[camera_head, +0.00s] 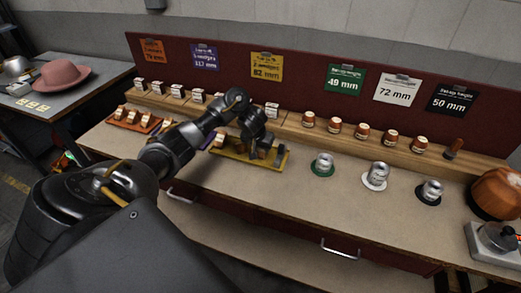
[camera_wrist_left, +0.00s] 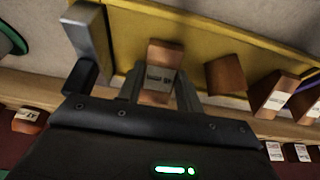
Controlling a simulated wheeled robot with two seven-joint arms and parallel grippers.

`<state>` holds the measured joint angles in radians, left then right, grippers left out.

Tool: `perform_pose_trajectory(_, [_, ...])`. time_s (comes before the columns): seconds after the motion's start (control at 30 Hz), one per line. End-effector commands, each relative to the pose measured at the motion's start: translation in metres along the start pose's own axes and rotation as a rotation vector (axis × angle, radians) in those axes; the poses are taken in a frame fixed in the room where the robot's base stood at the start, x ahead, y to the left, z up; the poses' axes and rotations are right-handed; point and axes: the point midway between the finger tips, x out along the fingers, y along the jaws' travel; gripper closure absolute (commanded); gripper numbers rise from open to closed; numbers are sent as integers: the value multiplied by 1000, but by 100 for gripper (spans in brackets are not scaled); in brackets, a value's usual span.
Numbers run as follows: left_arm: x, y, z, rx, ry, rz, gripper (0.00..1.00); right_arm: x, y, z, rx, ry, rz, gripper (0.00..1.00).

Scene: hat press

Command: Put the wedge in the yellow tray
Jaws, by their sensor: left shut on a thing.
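My left gripper (camera_head: 262,143) is over the yellow tray (camera_head: 240,158) on the bench. In the left wrist view its fingers (camera_wrist_left: 160,88) are shut on a brown wooden wedge (camera_wrist_left: 164,54) with a white label. The wedge lies over the yellow tray (camera_wrist_left: 215,35) in that view; I cannot tell whether it touches the tray floor. Another brown wedge (camera_wrist_left: 226,75) sits beside it at the tray, apart from the fingers. In the head view the held wedge is mostly hidden by the gripper. My right gripper is not in view.
A grey metal upright (camera_wrist_left: 90,42) stands close beside the fingers, at the tray's end. An orange tray (camera_head: 126,121) with wedges lies to the left. Metal weights on green (camera_head: 323,163), white and black discs stand to the right. A wooden shelf with labelled blocks runs behind.

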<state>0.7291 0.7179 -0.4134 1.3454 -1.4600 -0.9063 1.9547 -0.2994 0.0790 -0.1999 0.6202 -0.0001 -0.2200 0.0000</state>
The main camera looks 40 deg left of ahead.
Motion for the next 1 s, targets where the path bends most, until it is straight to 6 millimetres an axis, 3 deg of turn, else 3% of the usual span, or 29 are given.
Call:
perform_pose_trajectory(0.27, [2,0,1,1,-1,-1,91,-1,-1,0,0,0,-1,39])
perform_pose_trajectory(0.3, [3,0,2,2,-1,-1,63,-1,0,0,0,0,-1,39])
perform_pose_trajectory(0.47, [3,0,1,1,-1,0,43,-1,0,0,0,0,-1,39])
perform_pose_trajectory(0.8, [-1,0,-1,0,2,1,43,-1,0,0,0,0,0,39])
perform_pose_trajectory(1.0, [-30,-1,-4,3,2,-2,43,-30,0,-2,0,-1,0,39])
